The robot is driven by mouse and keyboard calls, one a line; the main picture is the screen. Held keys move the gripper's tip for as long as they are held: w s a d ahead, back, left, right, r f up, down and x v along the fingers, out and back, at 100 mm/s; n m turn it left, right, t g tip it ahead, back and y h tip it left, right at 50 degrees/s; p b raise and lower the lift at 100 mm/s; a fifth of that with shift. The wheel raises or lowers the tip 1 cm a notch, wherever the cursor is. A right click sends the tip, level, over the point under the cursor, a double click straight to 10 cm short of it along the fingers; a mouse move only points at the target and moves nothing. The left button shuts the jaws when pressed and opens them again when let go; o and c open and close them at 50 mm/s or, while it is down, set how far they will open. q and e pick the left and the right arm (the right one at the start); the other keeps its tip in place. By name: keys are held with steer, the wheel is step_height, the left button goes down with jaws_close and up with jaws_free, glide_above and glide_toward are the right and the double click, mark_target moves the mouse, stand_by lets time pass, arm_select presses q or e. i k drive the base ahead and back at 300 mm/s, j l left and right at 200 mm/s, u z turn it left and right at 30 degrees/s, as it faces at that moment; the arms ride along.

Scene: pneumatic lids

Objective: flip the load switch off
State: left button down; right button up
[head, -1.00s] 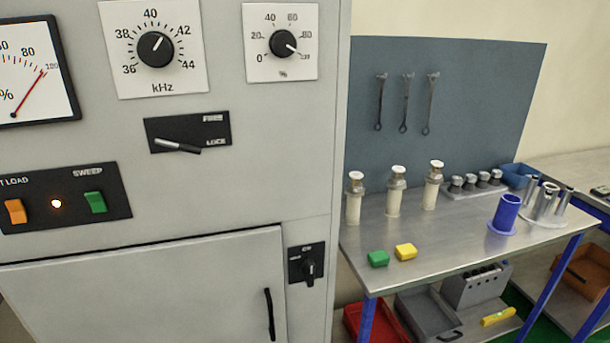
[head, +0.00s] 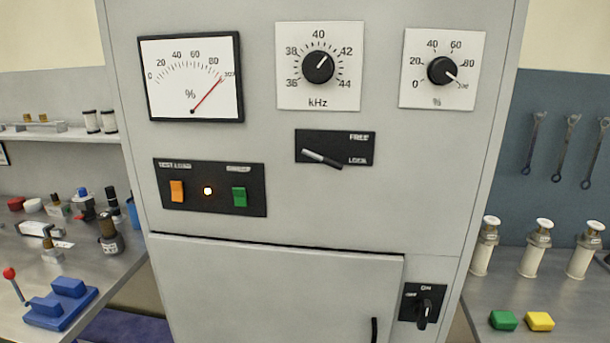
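The load switch is an orange rocker (head: 177,191) under the label TEST LOAD, at the left of a black panel (head: 222,205) on the grey cabinet. A green rocker (head: 239,196) sits at the right of the same panel. Above, the percent meter (head: 192,78) has its red needle near 100. I cannot tell the rocker's tilt for sure. Neither of my grippers shows in the head view.
The cabinet also carries a kHz knob (head: 318,67), a percent knob (head: 441,70), a FREE/LOCK lever (head: 321,158) and a rotary switch (head: 423,308). A cluttered bench (head: 100,268) stands left, another bench (head: 560,300) with cream cylinders and green and yellow blocks right.

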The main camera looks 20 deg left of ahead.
mark_target(177, 191)
steer(key=u, duration=1.25)
